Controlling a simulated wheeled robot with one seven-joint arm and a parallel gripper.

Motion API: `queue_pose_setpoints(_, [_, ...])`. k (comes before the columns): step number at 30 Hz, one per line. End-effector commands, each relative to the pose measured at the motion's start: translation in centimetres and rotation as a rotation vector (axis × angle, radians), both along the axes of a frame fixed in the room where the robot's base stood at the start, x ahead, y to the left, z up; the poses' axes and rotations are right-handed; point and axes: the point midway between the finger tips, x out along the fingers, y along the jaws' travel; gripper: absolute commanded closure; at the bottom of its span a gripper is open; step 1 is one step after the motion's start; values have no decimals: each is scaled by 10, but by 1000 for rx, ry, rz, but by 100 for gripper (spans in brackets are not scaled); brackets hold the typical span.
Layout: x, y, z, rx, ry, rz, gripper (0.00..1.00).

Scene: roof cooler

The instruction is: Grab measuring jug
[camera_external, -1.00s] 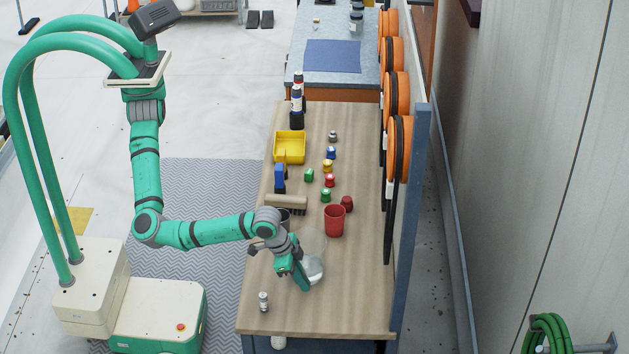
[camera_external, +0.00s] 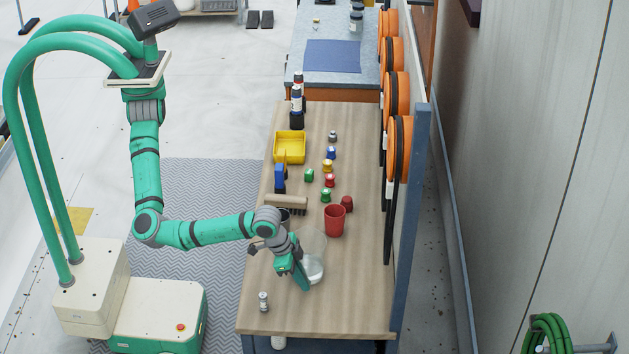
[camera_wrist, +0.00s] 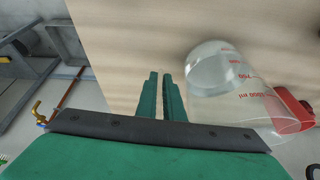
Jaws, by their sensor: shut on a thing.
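The clear measuring jug (camera_external: 316,268) is on the wooden bench, against the right side of my gripper (camera_external: 302,278). In the wrist view the jug (camera_wrist: 222,75) shows red volume marks and lies to the right of the fingers, its rounded end away from the camera. My gripper (camera_wrist: 162,95) points down with its two green fingers close together, shut with a narrow gap. The clear wall is hard to make out at the fingers, so the exact contact is not visible.
A red cup (camera_external: 335,221) stands just behind the jug. A brush (camera_external: 287,202), several coloured small jars and a yellow bin (camera_external: 290,147) are farther back. A small bottle (camera_external: 263,301) stands at the front left. The bench's front right is clear.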

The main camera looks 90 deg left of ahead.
Motion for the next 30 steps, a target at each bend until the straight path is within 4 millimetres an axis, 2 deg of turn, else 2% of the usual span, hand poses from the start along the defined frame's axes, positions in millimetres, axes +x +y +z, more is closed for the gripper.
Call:
queue_pose_setpoints(13, [1,1,31,0,-3,1,100])
queue_pose_setpoints(30, [-35,27,82,0,-3,1,100])
